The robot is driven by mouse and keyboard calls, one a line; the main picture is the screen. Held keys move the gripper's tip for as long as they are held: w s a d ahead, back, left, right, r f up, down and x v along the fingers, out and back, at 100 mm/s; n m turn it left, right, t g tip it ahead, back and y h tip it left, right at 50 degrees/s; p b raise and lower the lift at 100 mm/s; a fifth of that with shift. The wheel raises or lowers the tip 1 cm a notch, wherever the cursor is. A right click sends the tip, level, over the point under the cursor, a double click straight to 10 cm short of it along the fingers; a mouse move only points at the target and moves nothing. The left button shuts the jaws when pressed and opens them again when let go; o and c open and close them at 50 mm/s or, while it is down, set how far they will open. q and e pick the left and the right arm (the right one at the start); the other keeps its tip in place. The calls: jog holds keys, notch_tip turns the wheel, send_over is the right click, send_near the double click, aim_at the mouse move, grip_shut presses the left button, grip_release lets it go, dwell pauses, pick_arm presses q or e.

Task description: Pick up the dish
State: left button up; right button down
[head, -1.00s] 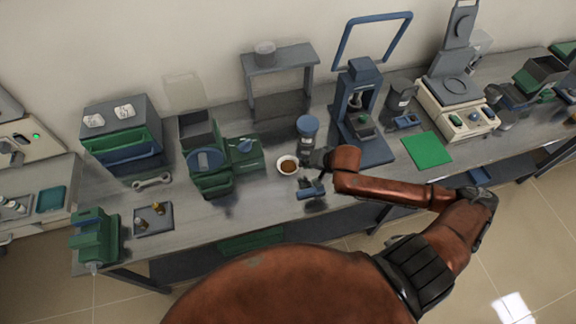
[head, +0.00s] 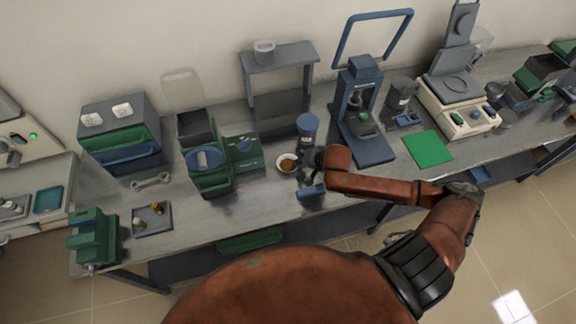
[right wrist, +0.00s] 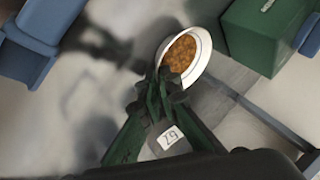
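The dish (head: 281,166) is a small white bowl with brown grainy contents, near the middle of the long bench. It also shows in the right wrist view (right wrist: 206,53), just beyond my fingertips. My right gripper (head: 303,167) is at the dish's right side. In the right wrist view the fingers of my right gripper (right wrist: 163,92) come together at the dish's near rim, and they hide part of that rim. They look closed on it. I cannot tell whether the dish is clear of the bench. My left gripper is not in view.
A blue-lidded jar (head: 307,127) stands just behind the dish. A green device (head: 243,153) stands to its left. A blue-topped object (head: 311,191) is close in front of my gripper. A blue press (head: 361,110) and a green mat (head: 427,149) are to the right.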

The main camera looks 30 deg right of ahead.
jog(key=shift+r, duration=0.1)
jog(key=shift+r, duration=0.6)
notch_tip(320, 180, up, 2)
jog(key=shift+s+a+r+p, duration=0.15)
jog(key=shift+r+p, duration=0.1)
jog(key=shift+p, duration=0.25)
jog(key=s+a+r+p, duration=0.7)
jog(key=s+a+r, duration=0.1)
jog(key=s, duration=0.3)
jog(key=shift+r, duration=0.6)
